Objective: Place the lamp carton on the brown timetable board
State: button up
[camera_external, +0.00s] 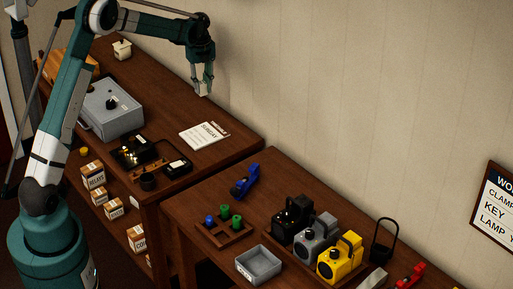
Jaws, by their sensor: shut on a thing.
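My gripper (203,88) hangs pointing down over the back of the left table, near the wall. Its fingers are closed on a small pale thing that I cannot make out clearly. A white card reading SUNDAY (203,137), with a brown heading strip, lies on this table, in front of the gripper and lower in the picture. It is the only timetable-like board I see. Several small white and brown cartons stand on the shelf below, among them one reading RELAYS (93,175). I cannot tell which carton is the lamp carton.
A grey metal box (112,110) and a dark tray (153,165) with small items share the left table. The right table holds a blue clamp-like thing (244,181), a grey bin (258,265) and black, grey and yellow lanterns (340,262). A gap separates the tables.

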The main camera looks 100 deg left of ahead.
jog(key=n, duration=0.2)
send_over(204, 133)
jog(key=shift+w+d+r, duration=0.1)
jog(key=shift+r, duration=0.35)
jog(key=shift+f, duration=3.15)
jog(key=shift+f, duration=1.85)
jog(key=shift+f, duration=0.1)
